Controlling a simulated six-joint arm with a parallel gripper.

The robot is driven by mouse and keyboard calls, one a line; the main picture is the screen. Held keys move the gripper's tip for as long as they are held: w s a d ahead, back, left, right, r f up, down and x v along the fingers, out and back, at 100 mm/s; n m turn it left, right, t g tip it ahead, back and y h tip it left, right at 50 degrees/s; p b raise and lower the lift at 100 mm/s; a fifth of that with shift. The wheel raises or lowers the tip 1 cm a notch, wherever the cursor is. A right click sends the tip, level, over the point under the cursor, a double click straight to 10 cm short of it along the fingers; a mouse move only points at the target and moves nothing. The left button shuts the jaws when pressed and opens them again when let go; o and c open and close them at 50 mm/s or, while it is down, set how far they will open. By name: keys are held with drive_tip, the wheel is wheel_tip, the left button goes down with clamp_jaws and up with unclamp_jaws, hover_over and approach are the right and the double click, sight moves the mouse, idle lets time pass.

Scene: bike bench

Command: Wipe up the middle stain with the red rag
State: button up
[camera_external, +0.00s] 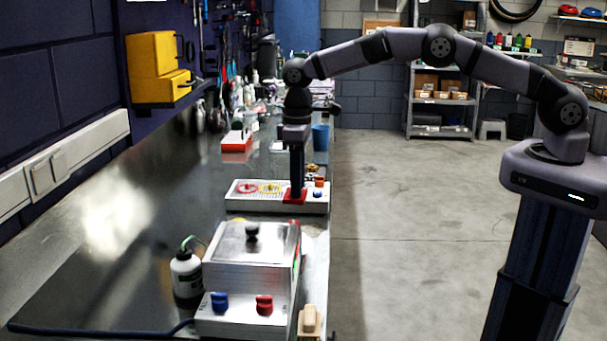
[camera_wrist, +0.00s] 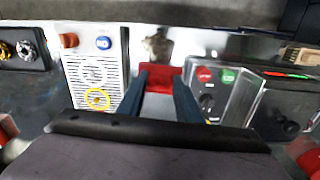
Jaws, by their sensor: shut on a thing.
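In the wrist view the rag (camera_wrist: 172,84) shows between the fingertips of my gripper (camera_wrist: 162,78), to the right of the panel (camera_wrist: 70,62). I cannot tell whether the rag touches anything.
An orange knob (camera_external: 319,181) and a blue knob (camera_external: 317,194) stand at the panel's right end. A silver box (camera_external: 250,270) with a black top knob stands nearer, beside a white bottle (camera_external: 186,274). A red-and-white box (camera_external: 237,141) and blue cup (camera_external: 320,137) stand farther back.

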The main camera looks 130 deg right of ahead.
drive_tip(key=shift+s+a+f+b, duration=0.3)
drive_tip(key=shift+s+a, duration=0.35)
drive_tip(key=shift+a, duration=0.25)
drive_tip(key=shift+s+a+f+b, duration=0.2)
drive_tip(key=shift+s+a+b, duration=0.1)
drive_tip(key=shift+s+a, duration=0.45)
drive_tip(key=shift+w+a, duration=0.1)
drive_tip(key=shift+w, duration=0.05)
drive_tip(key=shift+f+b, duration=2.7)
drive_tip(key=shift+f, duration=1.35)
drive_tip(key=shift+s+d, duration=0.95)
drive_tip(key=shift+s, duration=0.05)
drive_tip(key=shift+w+a, duration=1)
drive_tip(key=shift+s+d, duration=1.05)
wheel_tip(320, 180, up, 8)
drive_tip(key=p, duration=0.5)
drive_tip(key=shift+r, duration=0.1)
